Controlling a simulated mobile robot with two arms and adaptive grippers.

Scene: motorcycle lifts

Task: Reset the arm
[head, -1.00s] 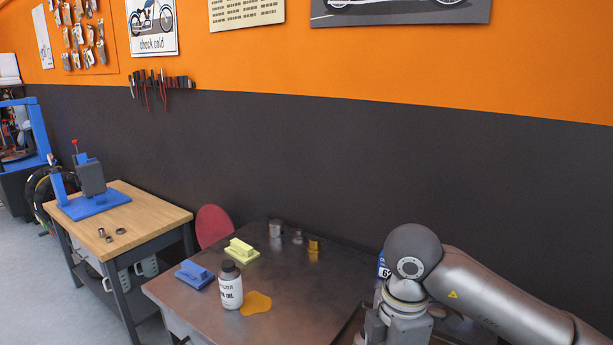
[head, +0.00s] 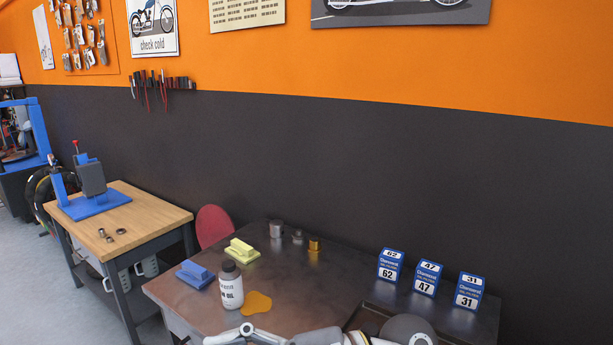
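My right arm lies low along the bottom edge of the head view. Its dark rounded joint (head: 408,328) is in front of the metal table (head: 320,290). What looks like my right gripper (head: 240,336) points left at the bottom edge, mostly cut off. Its fingers cannot be made out well enough to tell open from shut. My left gripper is not in view.
A dark tray (head: 368,316) is partly hidden.

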